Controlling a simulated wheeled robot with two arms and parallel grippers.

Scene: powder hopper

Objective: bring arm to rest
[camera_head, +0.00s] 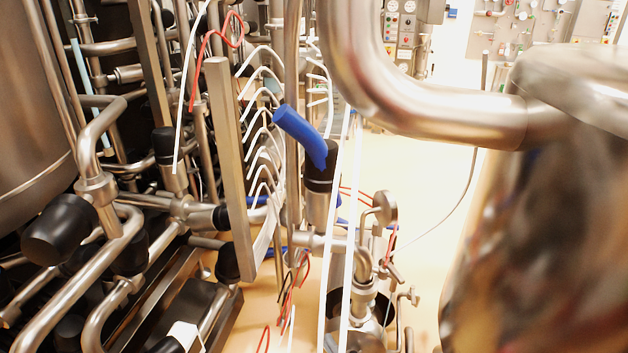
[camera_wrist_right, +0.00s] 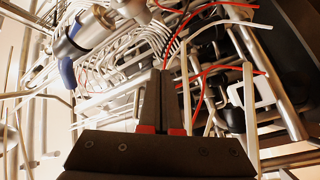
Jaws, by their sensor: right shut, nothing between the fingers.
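My right gripper (camera_wrist_right: 160,82) shows in the right wrist view, in the lower middle. Its two dark fingers with red parts at their base are together, with nothing between them. Beyond the fingertips are white hoses and metal pipes; I cannot tell how far away they are. In the head view I cannot make out the right gripper clearly among the pipes. My left gripper is in neither view.
In the head view, pipes and a blue handle (camera_head: 302,136) crowd the left and middle. A large bent steel pipe (camera_head: 400,90) crosses the upper right. A blurred metal body (camera_head: 545,230) fills the right. Pale floor (camera_head: 425,200) shows between.

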